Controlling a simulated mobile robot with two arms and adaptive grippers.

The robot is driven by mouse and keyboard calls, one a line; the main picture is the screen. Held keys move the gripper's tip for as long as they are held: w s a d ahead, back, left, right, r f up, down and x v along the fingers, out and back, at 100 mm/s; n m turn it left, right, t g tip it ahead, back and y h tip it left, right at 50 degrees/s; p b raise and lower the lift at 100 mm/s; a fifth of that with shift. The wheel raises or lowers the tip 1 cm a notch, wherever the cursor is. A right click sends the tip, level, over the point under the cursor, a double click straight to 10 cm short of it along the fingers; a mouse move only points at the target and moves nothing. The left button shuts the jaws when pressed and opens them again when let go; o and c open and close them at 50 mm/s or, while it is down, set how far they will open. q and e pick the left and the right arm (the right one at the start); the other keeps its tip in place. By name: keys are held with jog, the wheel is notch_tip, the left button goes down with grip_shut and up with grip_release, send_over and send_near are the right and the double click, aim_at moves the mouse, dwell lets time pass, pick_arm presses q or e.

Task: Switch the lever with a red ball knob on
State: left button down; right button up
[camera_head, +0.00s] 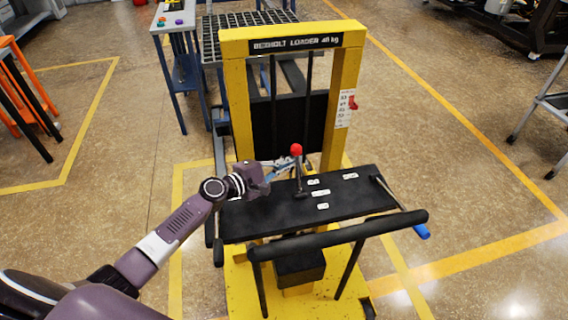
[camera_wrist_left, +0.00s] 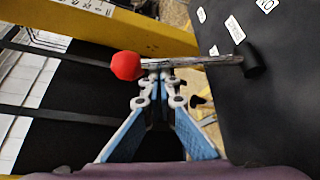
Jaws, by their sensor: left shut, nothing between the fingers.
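The lever with the red ball knob (camera_head: 296,149) stands close to upright on the black panel of the yellow loader. In the left wrist view the red ball (camera_wrist_left: 126,65) is at the left end of the worn metal shaft (camera_wrist_left: 200,61), and the black base (camera_wrist_left: 255,62) is at the right. My left gripper (camera_head: 288,162) comes in from the left at the height just below the ball. Its blue-padded fingers (camera_wrist_left: 157,82) are shut and empty, with the tips right at the shaft beside the ball. I cannot tell whether they touch it. My right gripper is out of view.
The black panel (camera_head: 245,221) carries white labels and another lever with a blue grip (camera_head: 422,232) at the right. A black push bar (camera_head: 340,236) crosses in front. The yellow mast (camera_head: 236,110) stands behind, with a red knob (camera_head: 352,103) on its right post.

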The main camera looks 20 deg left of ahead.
aim_at(297, 164)
pick_arm(q)
jog(key=s+d+m+b, duration=0.1)
jog(key=b, duration=0.1)
jog(key=s+m+t+b, duration=0.1)
jog(key=b, duration=0.1)
jog(key=shift+s+d+r+b, duration=0.2)
jog(key=shift+d+r+b, duration=0.1)
jog(key=shift+d, duration=0.05)
jog(key=s+d, duration=0.3)
jog(key=s, duration=0.2)
jog(key=shift+s+d, duration=0.35)
jog(key=shift+d, duration=0.05)
dwell(0.3)
